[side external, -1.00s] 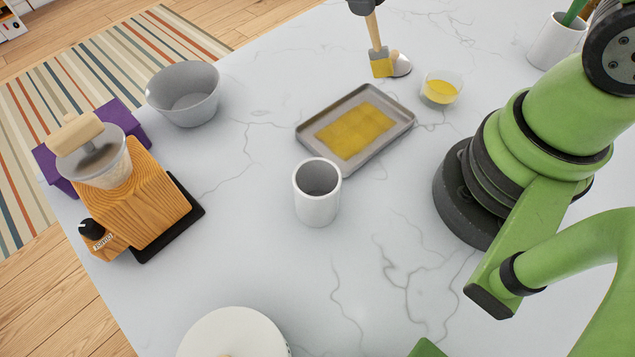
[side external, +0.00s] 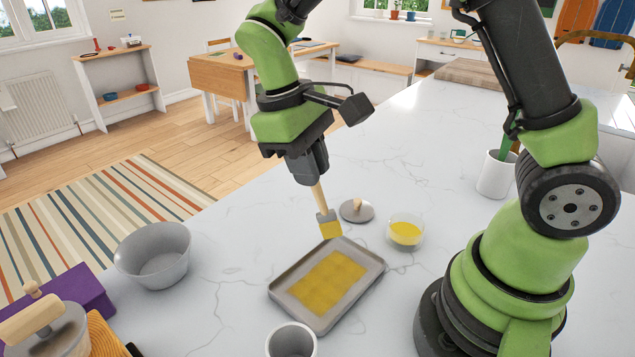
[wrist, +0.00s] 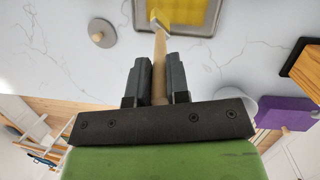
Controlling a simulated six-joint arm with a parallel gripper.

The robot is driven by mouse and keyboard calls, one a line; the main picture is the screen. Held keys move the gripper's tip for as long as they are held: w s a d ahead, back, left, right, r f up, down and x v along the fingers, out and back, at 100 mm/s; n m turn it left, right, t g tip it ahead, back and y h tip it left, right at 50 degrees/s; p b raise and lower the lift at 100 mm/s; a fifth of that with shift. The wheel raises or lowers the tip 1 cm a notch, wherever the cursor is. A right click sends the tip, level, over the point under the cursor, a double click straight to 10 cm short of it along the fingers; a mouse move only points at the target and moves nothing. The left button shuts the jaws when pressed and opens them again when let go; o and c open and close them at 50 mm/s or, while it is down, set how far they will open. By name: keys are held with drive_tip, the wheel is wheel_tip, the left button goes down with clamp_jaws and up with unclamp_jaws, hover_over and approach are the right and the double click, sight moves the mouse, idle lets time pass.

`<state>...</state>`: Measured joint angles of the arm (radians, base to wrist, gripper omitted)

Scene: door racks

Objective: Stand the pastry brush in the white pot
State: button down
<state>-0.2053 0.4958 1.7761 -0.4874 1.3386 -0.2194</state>
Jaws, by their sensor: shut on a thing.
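The pastry brush has a pale wooden handle and a yellow head (side external: 329,224). My gripper (side external: 314,184) is shut on its handle. The brush hangs head down, slightly tilted, near the far corner of the grey tray (side external: 277,291); I cannot tell whether its head touches anything. In the wrist view the handle (wrist: 160,78) lies between the fingers (wrist: 157,62). An empty-looking white pot (side external: 291,342) stands in front of the tray, cut by the bottom edge. Another white pot (side external: 494,178), at the right, holds something green.
A yellow sheet (side external: 325,283) lies in the tray. A small grey lid (side external: 357,211) and a glass of yellow liquid (side external: 405,232) are beyond it. A grey bowl (side external: 154,256), a purple box (side external: 84,290) and a wooden appliance with a jar stand left. The counter behind the lid is clear.

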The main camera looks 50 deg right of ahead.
drive_tip(key=s+a+r+n+t+y, duration=0.1)
drive_tip(key=s+a+r+n, duration=0.2)
drive_tip(key=a, duration=0.4)
drive_tip(key=s+a+r+n+y, duration=0.1)
drive_tip(key=s+a+r+y, duration=0.15)
drive_tip(key=s+a, duration=0.35)
wheel_tip(320, 180, down, 11)
drive_tip(key=w+a, duration=0.1)
drive_tip(key=shift+h, duration=0.45)
drive_tip(key=shift+w+a+f, duration=0.1)
drive_tip(key=c, duration=1)
unclamp_jaws()
drive_tip(key=r, duration=0.6)
drive_tip(key=w+r, duration=0.1)
drive_tip(key=r, duration=0.3)
drive_tip(key=shift+d, duration=0.35)
